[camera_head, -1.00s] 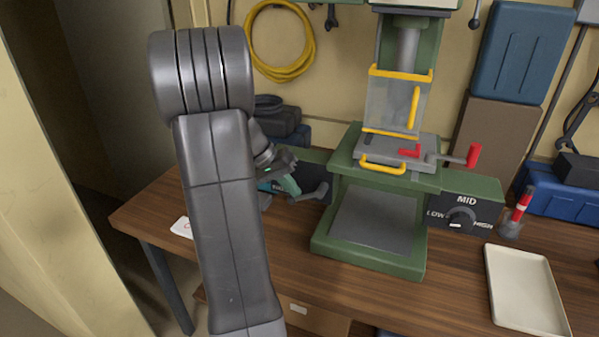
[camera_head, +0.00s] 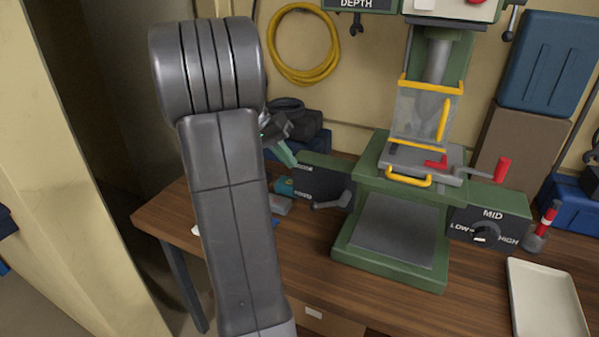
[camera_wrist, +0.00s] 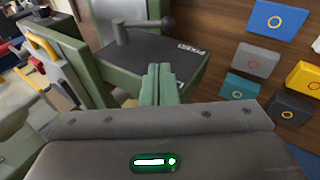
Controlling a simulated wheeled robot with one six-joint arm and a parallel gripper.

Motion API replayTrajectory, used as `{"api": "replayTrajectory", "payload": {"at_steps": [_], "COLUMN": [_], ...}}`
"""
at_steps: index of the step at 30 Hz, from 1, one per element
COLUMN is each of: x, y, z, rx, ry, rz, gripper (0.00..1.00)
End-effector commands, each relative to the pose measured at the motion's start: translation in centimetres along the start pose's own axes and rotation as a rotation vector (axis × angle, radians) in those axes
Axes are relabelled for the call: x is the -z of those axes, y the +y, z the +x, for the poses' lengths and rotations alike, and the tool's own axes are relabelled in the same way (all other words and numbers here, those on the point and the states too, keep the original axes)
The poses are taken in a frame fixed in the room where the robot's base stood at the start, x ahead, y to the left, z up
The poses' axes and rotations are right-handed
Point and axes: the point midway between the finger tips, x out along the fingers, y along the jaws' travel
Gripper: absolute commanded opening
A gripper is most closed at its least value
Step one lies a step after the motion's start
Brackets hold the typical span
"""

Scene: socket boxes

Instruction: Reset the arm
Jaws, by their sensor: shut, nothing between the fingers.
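My arm rises on the left of the head view, its large grey links in front of the bench. My gripper (camera_head: 280,150) shows partly behind the arm, above the left end of the bench. In the wrist view my gripper (camera_wrist: 160,84) has its two green fingers together with nothing between them. They lie in front of the dark panel (camera_wrist: 150,58) of the green machine. The machine (camera_head: 345,262) stands on the bench, with a clear yellow-edged guard and a red-handled lever.
Several coloured boxes with ring marks, among them a blue box (camera_wrist: 278,18) and a grey box (camera_wrist: 256,60), lie on the wooden bench (camera_head: 165,215) beside my gripper. A pale tray (camera_head: 549,300) lies at the right. A yellow hose (camera_head: 304,80) hangs on the wall.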

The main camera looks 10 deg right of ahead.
Motion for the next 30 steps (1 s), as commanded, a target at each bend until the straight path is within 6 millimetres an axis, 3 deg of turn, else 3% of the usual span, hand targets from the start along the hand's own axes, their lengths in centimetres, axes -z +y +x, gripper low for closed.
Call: {"api": "replayTrajectory", "payload": {"at_steps": [6, 17, 23, 30], "x": [0.0, 0.0, 0.0, -0.1], "y": [-0.1, -0.1, 0.1, 0.7], "z": [-1.5, -1.4, 0.7, 5.4], "rx": [0.0, -0.001, -0.002, -0.003], "ry": [0.0, -0.001, -0.003, -0.005], "rz": [0.001, 0.001, 0.0, 0.002], "gripper": [0.0, 0.0, 0.0, 0.0]}}
